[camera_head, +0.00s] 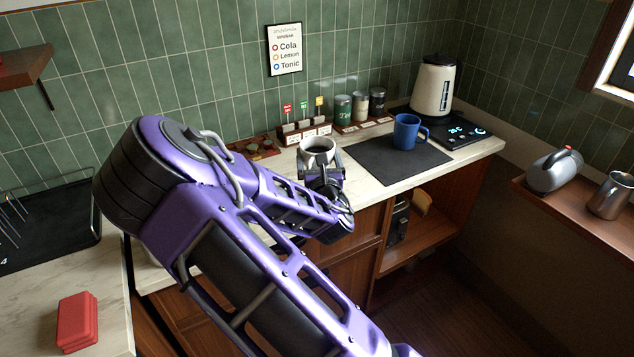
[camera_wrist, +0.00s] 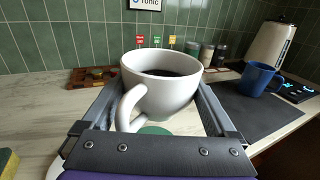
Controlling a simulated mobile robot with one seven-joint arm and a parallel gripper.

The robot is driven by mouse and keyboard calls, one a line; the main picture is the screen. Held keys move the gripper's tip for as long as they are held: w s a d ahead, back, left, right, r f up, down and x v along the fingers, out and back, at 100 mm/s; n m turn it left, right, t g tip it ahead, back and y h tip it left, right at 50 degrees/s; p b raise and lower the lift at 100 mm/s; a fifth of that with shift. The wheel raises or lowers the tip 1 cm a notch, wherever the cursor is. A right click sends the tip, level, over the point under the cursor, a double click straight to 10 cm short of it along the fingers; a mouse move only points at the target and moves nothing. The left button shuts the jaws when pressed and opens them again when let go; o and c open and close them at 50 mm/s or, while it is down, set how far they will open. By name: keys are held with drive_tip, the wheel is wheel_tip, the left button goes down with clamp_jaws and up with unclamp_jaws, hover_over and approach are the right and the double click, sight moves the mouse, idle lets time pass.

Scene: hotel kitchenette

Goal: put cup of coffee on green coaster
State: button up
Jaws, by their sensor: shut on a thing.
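A white cup of dark coffee (camera_head: 317,149) is upright between the two fingers of my gripper (camera_head: 323,170). In the wrist view the white cup (camera_wrist: 160,97) fills the middle, its handle towards the camera, with my gripper (camera_wrist: 162,90) shut on its sides. A green coaster (camera_wrist: 154,130) shows on the counter below the cup, partly covered by the cup and its handle. I cannot tell the gap between the cup's base and the coaster. The coaster is hidden in the head view.
A blue mug (camera_head: 406,132) stands on a dark mat (camera_head: 375,165) to the right. Behind are several canisters (camera_head: 360,107), colored tags (camera_head: 303,107), a wooden tray (camera_head: 255,147) and a kettle (camera_head: 433,85). A red box (camera_head: 77,322) lies on the left counter.

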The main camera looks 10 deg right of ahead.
drive_tip(key=shift+f, duration=3.9)
drive_tip(key=shift+f, duration=0.1)
drive_tip(key=shift+f+b, duration=0.2)
drive_tip(key=shift+b, duration=0.2)
drive_tip(key=o, duration=1.5)
drive_tip(key=shift+o, duration=0.2)
drive_tip(key=shift+r, duration=0.1)
drive_tip(key=shift+r+p, duration=0.3)
drive_tip(key=shift+p, duration=0.1)
drive_tip(key=s+b, duration=0.1)
drive_tip(key=s, duration=1.1)
drive_tip(key=shift+a+f, duration=0.15)
drive_tip(key=shift+a, duration=0.3)
